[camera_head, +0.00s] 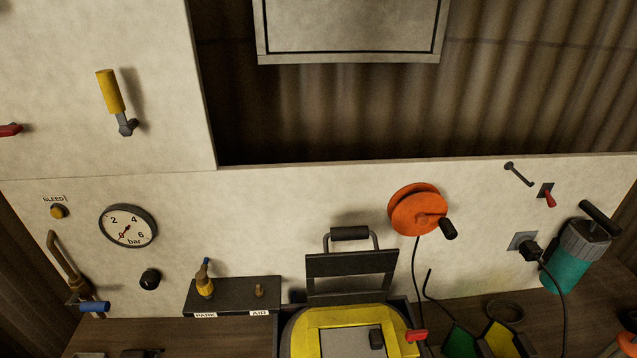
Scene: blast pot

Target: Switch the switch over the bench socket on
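The switch (547,195) is a small dark plate with a red toggle on the pale wall panel at the right. Its red toggle tip points downward and slightly to the right. The bench socket (517,240) is a grey plate below and to the left of the switch. A black plug (532,251) sits in it, with a black cable hanging down. Neither of my grippers shows in the head view.
A teal canister (566,268) with a black handle stands close below the switch. A dark hook (518,173) juts out left of it. An orange reel (418,208) with a black crank is further left. A yellow-and-black case (308,324) fills the lower middle.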

